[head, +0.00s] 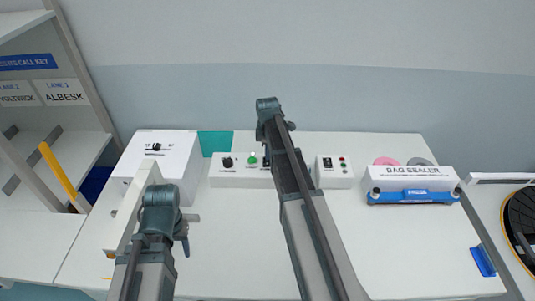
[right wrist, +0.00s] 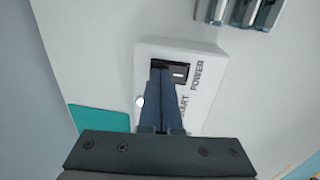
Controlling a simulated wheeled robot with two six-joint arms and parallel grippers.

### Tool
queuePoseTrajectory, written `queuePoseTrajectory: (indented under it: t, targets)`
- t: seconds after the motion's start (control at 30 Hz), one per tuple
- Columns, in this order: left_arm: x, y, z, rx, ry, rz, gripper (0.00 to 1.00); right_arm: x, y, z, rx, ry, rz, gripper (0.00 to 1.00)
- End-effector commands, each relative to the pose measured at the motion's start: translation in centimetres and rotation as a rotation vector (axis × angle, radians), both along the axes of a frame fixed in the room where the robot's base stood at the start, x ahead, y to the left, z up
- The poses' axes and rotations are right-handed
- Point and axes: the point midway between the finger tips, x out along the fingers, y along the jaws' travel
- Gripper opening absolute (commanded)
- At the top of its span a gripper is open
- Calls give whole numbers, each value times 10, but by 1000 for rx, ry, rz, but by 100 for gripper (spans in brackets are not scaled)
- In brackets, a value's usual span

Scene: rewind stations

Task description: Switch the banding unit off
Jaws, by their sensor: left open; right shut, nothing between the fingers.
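In the right wrist view a white control panel (right wrist: 210,62) carries POWER and START lettering and a black rocker switch (right wrist: 181,74). My right gripper (right wrist: 160,72) is shut and empty, its tips over the panel right beside the switch. I cannot tell if they touch it. In the head view my right arm hides these fingertips and part of the white control strip (head: 225,181) behind it. I see no label naming the banding unit. My left gripper (head: 165,205) is at the lower left, open, away from the controls; its fingers are hard to make out.
A white box with a dial (head: 155,148) stands at the left. A small switch box with red and green lights (head: 333,171) and a bag sealer (head: 412,180) stand to the right. A teal patch (head: 215,142) lies behind the strip.

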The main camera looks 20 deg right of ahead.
Motion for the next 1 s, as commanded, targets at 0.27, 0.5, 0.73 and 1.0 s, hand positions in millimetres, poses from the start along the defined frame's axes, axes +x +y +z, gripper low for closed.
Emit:
queuePoseTrajectory:
  t: [0.27, 0.5, 0.73, 1.0]
  targets:
    - [0, 0, -4, 0, 0, 0, 50, 1, -1, -4, 0, 0, 0, 0]
    - [0, 0, -3, 0, 0, 0, 50, 1, -1, -3, 0, 1, 0, 0]
    - [0, 0, -2, 0, 0, 0, 50, -5, 2, -2, 1, 2, 0, 0]
    - [0, 0, 0, 0, 0, 0, 50, -14, 7, 0, 1, 2, 0, 0]
